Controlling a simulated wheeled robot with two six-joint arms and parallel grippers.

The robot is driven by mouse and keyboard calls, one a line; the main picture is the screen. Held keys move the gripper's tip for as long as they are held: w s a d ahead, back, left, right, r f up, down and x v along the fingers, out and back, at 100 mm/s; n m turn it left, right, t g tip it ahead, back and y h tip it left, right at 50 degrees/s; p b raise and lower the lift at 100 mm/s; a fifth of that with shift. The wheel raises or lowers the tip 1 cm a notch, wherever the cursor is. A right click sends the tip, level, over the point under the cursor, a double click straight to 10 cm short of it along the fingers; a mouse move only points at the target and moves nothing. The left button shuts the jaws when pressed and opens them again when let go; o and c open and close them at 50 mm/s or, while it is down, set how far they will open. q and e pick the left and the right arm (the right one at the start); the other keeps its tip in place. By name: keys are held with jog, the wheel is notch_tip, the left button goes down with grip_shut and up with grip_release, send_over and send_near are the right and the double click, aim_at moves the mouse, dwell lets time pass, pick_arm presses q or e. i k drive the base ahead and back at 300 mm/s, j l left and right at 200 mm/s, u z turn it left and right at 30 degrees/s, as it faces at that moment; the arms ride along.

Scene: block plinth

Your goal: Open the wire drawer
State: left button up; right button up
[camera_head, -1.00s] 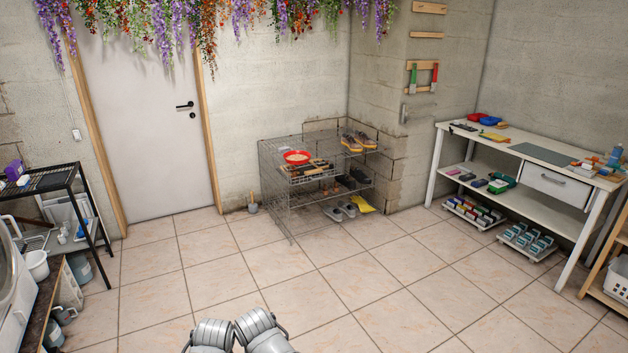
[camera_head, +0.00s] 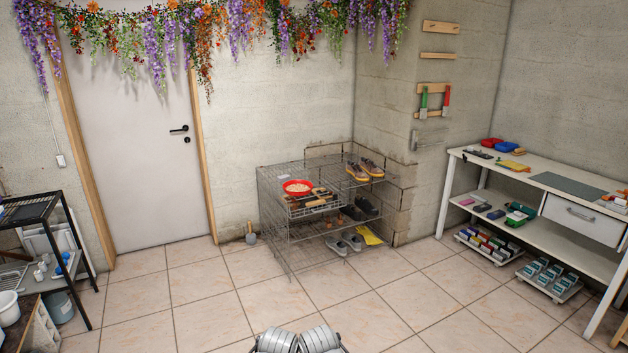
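A grey wire rack (camera_head: 277,232) stands against the back wall near the corner, ahead of me. Its wire drawer (camera_head: 312,208) sits under the upper shelf on the left half and looks closed, though its exact position is hard to tell at this distance. A red bowl (camera_head: 297,188) with pale contents and some brown items are at the drawer's level or just above it. Shoes stand on the rack's shelves. Two rounded grey parts of my own arms show at the bottom edge. Neither of my grippers is in view.
Open tiled floor (camera_head: 215,308) lies between me and the rack. A white workbench (camera_head: 540,187) with a drawer and low trolleys stands at right. A black shelf (camera_head: 38,212) stands at left. A white door (camera_head: 140,150) is behind.

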aim_at(304, 212)
jog(key=i+z, duration=0.4)
jog(key=i, duration=1.55)
jog(key=i+u, duration=0.15)
jog(key=i, duration=0.4)
jog(key=i+l+u, duration=0.15)
jog(key=i, duration=0.4)
jog(key=i+l+u, duration=0.15)
jog(key=i, duration=0.4)
jog(key=i+l+u, duration=0.15)
jog(key=i+l, duration=0.15)
jog(key=i, duration=0.2)
